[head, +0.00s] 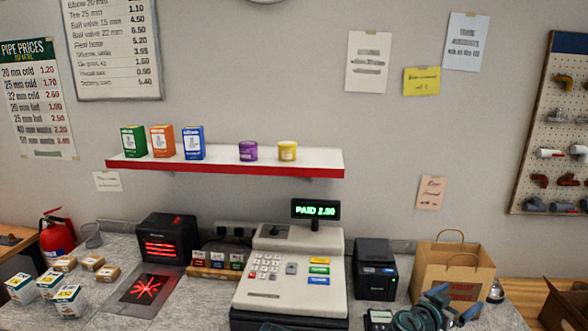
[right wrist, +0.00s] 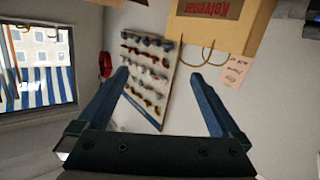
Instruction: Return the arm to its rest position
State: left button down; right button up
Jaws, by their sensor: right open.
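My right gripper (head: 453,302) is at the lower right of the head view, in front of the brown paper bag (head: 452,262). Its two blue fingers are spread apart with nothing between them. In the right wrist view the open fingers (right wrist: 152,72) point toward the wall, and the paper bag (right wrist: 212,28) shows beyond them at the top. I cannot tell if the gripper touches the bag's front. My left gripper does not show in either view.
The cash register (head: 290,275) reads PAID 2.50. A black printer (head: 375,270) and a card terminal (head: 380,318) stand near my right gripper. Several small boxes (head: 68,300) and a scanner (head: 167,240) are at the left. A pegboard (head: 545,130) hangs at the right.

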jog(key=s+a+f+n+g+y, duration=0.3)
jog(key=a+f, duration=0.3)
jog(key=a, duration=0.5)
jog(key=s+a+f+n+g+y, duration=0.3)
jog(key=s+a+f+n+y, duration=0.2)
jog(key=a, duration=0.7)
jog(key=s+a+f+n+g+y, duration=0.2)
jog(key=s+a+f+n+y, duration=0.2)
jog(key=a, duration=0.7)
notch_tip(320, 180, down, 4)
jog(key=shift+s+a+r+n+g+y, duration=0.3)
jog(key=shift+s+n+g, duration=0.1)
jog(key=shift+s+n, duration=0.7)
jog(key=shift+w, duration=0.15)
